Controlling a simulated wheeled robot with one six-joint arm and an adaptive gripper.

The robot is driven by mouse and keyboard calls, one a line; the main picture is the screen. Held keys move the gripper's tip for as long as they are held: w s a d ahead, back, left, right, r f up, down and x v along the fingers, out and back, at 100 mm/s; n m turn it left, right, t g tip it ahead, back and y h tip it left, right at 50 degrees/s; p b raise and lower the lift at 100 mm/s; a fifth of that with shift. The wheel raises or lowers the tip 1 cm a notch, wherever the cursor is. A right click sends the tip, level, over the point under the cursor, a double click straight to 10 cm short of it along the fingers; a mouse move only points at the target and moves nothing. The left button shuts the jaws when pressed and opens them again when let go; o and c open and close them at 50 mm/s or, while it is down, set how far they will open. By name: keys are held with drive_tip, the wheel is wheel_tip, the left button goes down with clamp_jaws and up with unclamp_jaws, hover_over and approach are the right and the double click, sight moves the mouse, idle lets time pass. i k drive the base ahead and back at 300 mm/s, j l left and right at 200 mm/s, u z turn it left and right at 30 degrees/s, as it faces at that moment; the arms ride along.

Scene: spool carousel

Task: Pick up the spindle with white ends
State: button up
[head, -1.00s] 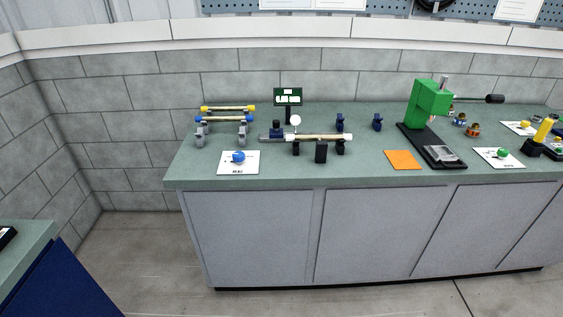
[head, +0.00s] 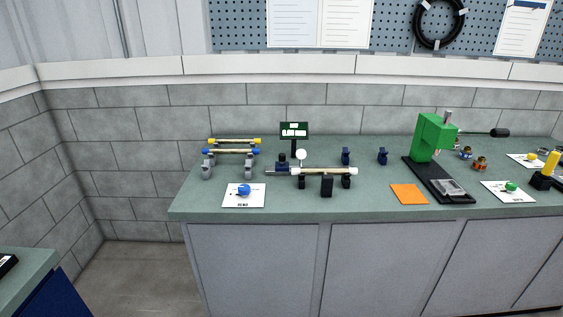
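A spindle with yellow ends (head: 235,141) and one with blue ends (head: 231,151) lie on grey stands to the left. My gripper is not in view.
The green bench (head: 290,202) has a green press (head: 434,139) on the right, near an orange square (head: 409,194). A white card with a blue knob (head: 244,191) lies at the front left. A small sign (head: 294,130) stands behind the spindle. Another bench corner (head: 30,268) is at lower left.

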sight(294, 171)
drive_tip(key=i+u, duration=0.2)
drive_tip(key=u, duration=0.3)
drive_tip(key=i+l+u, duration=0.2)
drive_tip(key=u, duration=0.3)
